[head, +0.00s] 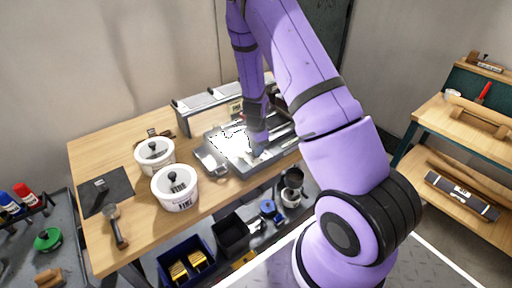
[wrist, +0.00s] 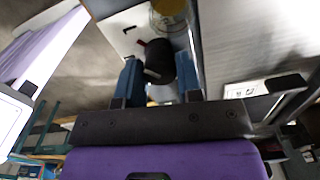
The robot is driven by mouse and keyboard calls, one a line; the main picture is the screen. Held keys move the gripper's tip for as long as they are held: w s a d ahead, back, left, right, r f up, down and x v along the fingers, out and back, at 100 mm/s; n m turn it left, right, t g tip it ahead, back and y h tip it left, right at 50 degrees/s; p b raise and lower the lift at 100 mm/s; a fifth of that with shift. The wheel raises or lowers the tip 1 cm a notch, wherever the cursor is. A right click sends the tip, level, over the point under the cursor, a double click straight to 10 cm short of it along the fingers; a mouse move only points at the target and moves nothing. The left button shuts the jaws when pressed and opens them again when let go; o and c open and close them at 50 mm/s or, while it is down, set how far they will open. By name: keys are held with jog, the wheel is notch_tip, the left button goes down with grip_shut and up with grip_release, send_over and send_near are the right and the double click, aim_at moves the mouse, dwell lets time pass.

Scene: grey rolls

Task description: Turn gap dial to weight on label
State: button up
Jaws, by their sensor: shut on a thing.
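The grey roll machine (head: 208,157) stands at the back of the wooden bench. A small label reading FINE (head: 235,109) shows on its upper part. My gripper (head: 258,148) reaches down over the machine. In the wrist view my gripper (wrist: 157,72) has its blue fingers on both sides of a black knob (wrist: 159,58), which looks like the gap dial, and is shut on it. A yellowish round part (wrist: 170,14) and a white plate with dark and red marks (wrist: 128,32) lie beyond the knob. The dial's setting cannot be read.
Two white pails with black-knobbed lids, one nearer (head: 176,190) and one farther (head: 155,155), stand left of the machine; the nearer reads FINE. A dark mat (head: 105,190) and a handled tool (head: 116,225) lie at the bench's left. Bins (head: 232,233) sit below. A shelf (head: 465,130) stands right.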

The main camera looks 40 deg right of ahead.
jog(key=shift+m, duration=0.6)
jog(key=o, duration=0.9)
notch_tip(320, 180, up, 11)
jog(key=shift+f, duration=0.1)
dwell(0.5)
